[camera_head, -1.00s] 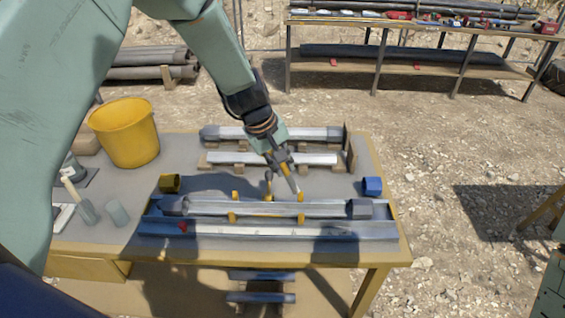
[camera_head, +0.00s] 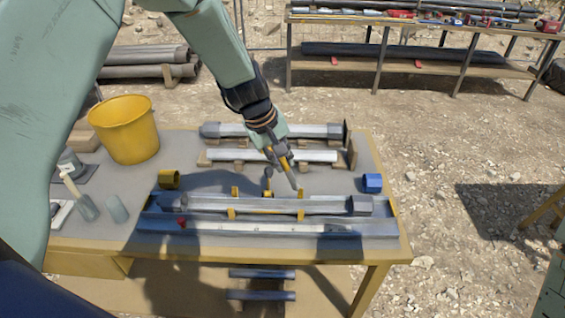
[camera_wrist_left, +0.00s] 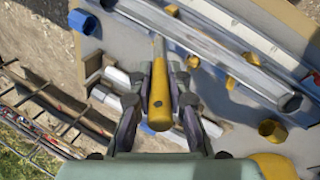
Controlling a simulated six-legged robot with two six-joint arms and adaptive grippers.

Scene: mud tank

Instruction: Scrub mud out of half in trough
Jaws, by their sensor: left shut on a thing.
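My left gripper (camera_head: 281,158) is shut on a brush-like tool with a yellow handle (camera_wrist_left: 158,95). The tool slants down toward the half pipe, its lower end (camera_head: 294,182) near the pipe's far edge. I cannot tell whether it touches. The grey half pipe (camera_head: 330,205) lies lengthwise in the blue trough (camera_head: 152,222), with yellow clamps (camera_head: 231,213) along it; it also shows in the left wrist view (camera_wrist_left: 215,48). Any mud inside is too small to make out. My right gripper is out of view.
A yellow bucket (camera_head: 124,130) stands at the table's back left. A yellow ring (camera_head: 169,179) and a blue ring (camera_head: 372,183) lie beyond the trough's ends. More pipes (camera_head: 290,131) rest on blocks behind.

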